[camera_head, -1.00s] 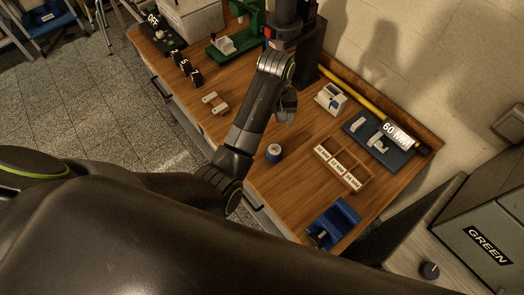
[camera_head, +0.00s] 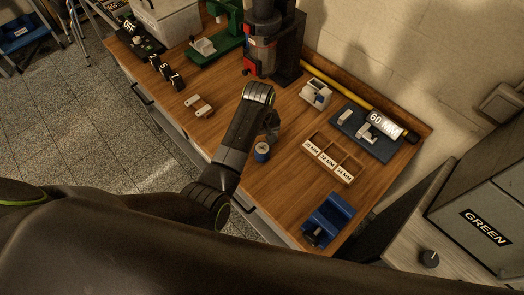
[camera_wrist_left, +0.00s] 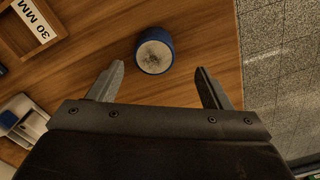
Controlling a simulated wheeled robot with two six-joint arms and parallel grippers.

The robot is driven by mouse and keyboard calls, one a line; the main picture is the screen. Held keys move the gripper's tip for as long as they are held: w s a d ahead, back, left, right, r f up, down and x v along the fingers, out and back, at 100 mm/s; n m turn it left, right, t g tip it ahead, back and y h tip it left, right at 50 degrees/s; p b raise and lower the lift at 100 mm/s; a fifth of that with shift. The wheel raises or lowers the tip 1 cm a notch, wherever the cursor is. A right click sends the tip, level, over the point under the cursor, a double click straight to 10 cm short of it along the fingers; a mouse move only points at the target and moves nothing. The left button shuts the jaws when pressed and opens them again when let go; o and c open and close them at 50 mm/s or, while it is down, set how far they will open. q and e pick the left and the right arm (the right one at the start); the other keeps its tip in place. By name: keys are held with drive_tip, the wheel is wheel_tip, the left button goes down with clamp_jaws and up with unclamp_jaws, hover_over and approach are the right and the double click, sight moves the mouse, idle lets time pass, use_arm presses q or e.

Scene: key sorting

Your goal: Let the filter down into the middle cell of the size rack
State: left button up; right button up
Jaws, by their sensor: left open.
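The filter, a short blue cylinder with a pale round top (camera_head: 262,155), stands on the wooden bench. In the left wrist view the filter (camera_wrist_left: 154,50) lies just beyond and between the line of my fingertips. My left gripper (camera_head: 272,127) is just behind the filter in the head view; in its wrist view the gripper (camera_wrist_left: 160,70) is open with nothing between the fingers. The size rack (camera_head: 326,160) is a wooden tray of three cells right of the filter, labelled about 30, 32 and 34 MM. Its cells look empty. My right gripper is not in view.
A blue block fixture (camera_head: 328,220) sits at the near right. A white block (camera_head: 316,93), a dark blue gauge plate (camera_head: 352,134) and a yellow-black bar (camera_head: 345,92) lie behind the rack. A dark machine (camera_head: 270,45) stands at the back. Bench between filter and rack is clear.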

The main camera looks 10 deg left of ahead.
sight(262, 147)
use_arm(q)
drive_tip(key=shift+d+f+p, duration=0.2)
drive_tip(key=shift+f, duration=0.9)
drive_tip(key=shift+d+f+p, duration=0.15)
drive_tip(key=shift+f+p, duration=0.05)
drive_tip(key=shift+f, duration=0.9)
drive_tip(key=shift+w+f, duration=0.1)
drive_tip(key=shift+f, duration=0.7)
drive_tip(key=c, duration=1.1)
drive_tip(key=shift+c, duration=0.2)
drive_tip(key=shift+r, duration=0.1)
